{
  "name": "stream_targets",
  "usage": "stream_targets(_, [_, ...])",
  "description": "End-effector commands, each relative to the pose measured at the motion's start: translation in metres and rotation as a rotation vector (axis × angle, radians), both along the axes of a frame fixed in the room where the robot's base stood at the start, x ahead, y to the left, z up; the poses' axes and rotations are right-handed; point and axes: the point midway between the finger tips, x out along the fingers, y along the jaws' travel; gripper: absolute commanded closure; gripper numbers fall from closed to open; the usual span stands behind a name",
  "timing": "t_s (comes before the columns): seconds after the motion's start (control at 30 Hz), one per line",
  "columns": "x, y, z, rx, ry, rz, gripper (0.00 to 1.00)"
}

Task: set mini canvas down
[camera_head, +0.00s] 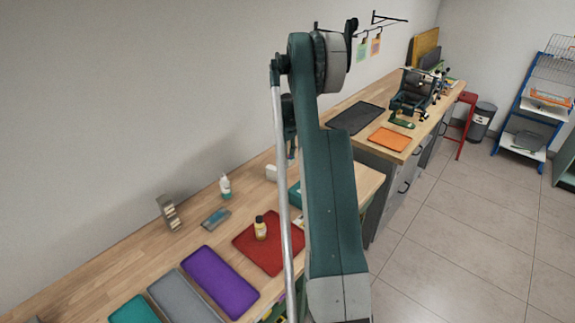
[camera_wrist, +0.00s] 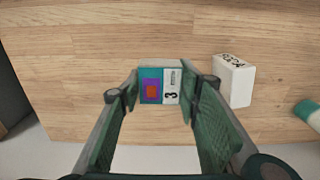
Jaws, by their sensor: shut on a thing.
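The mini canvas (camera_wrist: 152,90), a small block with a teal, purple and orange picture and a white strip marked "3", is between my fingertips in the wrist view. My gripper (camera_wrist: 161,86) is shut on it, one finger at its left side and one at its right. The wooden bench top (camera_wrist: 90,45) lies behind it; I cannot tell whether the canvas touches the wood. In the head view my arm hides the canvas and most of my gripper.
A white box with black lettering (camera_wrist: 233,80) stands close right of my right finger. A teal-and-white object (camera_wrist: 308,112) is at the right edge. Bare wood lies left of the canvas.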

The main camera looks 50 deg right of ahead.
Motion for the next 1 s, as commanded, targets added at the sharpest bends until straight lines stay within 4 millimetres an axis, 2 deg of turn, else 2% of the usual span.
stream_targets(0.3, [0.0, 0.0, -0.03, 0.0, 0.0, 0.0, 0.78])
stream_targets(0.8, [0.0, 0.0, -0.036, 0.0, 0.0, 0.0, 0.78])
stream_targets(0.83, [0.0, 0.0, -0.036, 0.0, 0.0, 0.0, 0.64])
stream_targets(0.9, [0.0, 0.0, -0.035, 0.0, 0.0, 0.0, 0.55])
stream_targets(1.0, [0.0, 0.0, -0.035, 0.0, 0.0, 0.0, 0.52])
